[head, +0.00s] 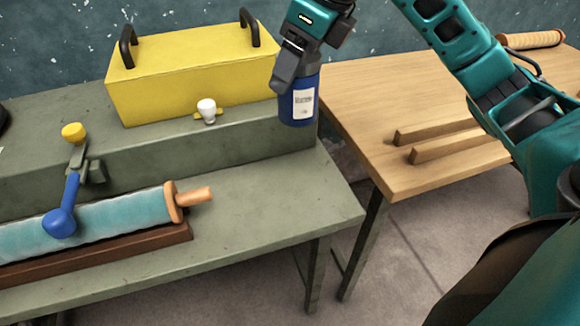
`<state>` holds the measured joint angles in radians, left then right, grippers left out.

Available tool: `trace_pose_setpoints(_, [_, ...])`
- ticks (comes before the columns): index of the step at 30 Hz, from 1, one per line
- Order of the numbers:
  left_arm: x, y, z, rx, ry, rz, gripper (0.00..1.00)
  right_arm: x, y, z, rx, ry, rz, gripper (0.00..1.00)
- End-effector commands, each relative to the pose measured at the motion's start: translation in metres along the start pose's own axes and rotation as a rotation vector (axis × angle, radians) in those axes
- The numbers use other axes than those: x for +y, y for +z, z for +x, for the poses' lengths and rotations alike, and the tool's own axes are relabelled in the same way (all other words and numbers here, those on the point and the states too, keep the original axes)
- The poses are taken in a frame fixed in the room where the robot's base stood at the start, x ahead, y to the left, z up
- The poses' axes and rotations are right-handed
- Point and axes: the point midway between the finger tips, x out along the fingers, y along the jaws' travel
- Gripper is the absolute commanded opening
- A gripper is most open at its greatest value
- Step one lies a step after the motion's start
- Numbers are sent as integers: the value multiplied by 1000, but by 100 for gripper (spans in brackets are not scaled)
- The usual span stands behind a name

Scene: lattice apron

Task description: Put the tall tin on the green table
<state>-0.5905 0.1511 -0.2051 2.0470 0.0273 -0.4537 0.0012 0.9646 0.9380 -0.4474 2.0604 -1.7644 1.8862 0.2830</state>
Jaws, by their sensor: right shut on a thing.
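The tall tin (303,101) is dark blue with a white label and stands upright in the grasp of my right gripper (292,72). The gripper is shut on its upper part from above and hides much of its top. The green table (270,215) is grey-green, at the left, with a raised step along its back. The tin shows in front of the right end of this step; I cannot tell whether its base touches anything. My left gripper is not in view.
A yellow box (190,75) with black handles stands on the step, with a small white-topped object (207,110) in front. A teal roller (100,222) and a blue-and-yellow-ended lever (68,195) are at left. A wooden table (355,100) with two rails (450,135) stands right, across a gap.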

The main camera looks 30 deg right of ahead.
Motion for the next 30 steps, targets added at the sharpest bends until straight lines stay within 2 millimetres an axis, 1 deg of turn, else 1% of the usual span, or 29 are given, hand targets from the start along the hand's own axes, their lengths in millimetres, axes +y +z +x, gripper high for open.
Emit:
trace_pose_setpoints(1, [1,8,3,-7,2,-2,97,0,-8,16,5,3,0,36])
trace_pose_setpoints(3, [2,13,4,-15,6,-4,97,0,-15,34,6,4,1,36])
trace_pose_setpoints(9, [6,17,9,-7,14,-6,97,1,-36,84,5,4,0,36])
trace_pose_setpoints(12, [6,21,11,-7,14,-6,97,0,-44,105,3,3,0,36])
trace_pose_setpoints(16, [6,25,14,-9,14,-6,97,0,-51,123,1,2,-1,36])
trace_pose_setpoints(23, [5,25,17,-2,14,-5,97,0,-57,138,1,2,-1,36])
trace_pose_setpoints(27, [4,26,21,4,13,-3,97,0,-66,158,2,3,-1,36])
trace_pose_setpoints(30, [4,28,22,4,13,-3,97,0,-70,168,0,2,-1,36])
